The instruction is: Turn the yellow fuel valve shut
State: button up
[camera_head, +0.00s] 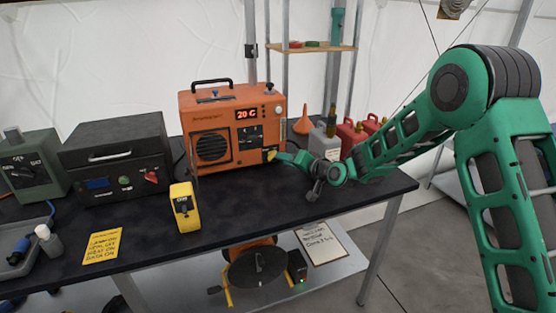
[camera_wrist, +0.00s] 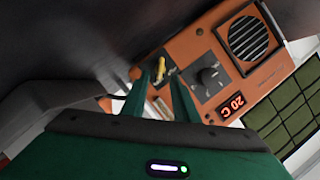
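The yellow fuel valve (camera_wrist: 160,68) is a small lever on the control face of the orange heater (camera_head: 215,107). The heater also shows upside down in the wrist view (camera_wrist: 272,82), its red display reading 20 C. In the head view the valve (camera_head: 272,154) is a small yellow spot at the heater's lower right front. My gripper (camera_wrist: 158,76) is open, its two green fingers pointing at the heater face. The lever shows between the fingertips, with gaps on both sides; I cannot tell whether either finger touches it. In the head view my gripper (camera_head: 284,157) is at the heater's lower right corner.
On the dark table (camera_head: 140,222) stand a yellow meter (camera_head: 185,207), a black box (camera_head: 118,160) and a green unit (camera_head: 30,165). A grey bottle (camera_head: 325,141) and red cans (camera_head: 352,135) stand right of the heater, close behind my wrist. The table's front right is clear.

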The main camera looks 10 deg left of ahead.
aim_at(272, 155)
jog(key=shift+x, duration=2.6)
jog(key=shift+c, duration=0.7)
grip_shut()
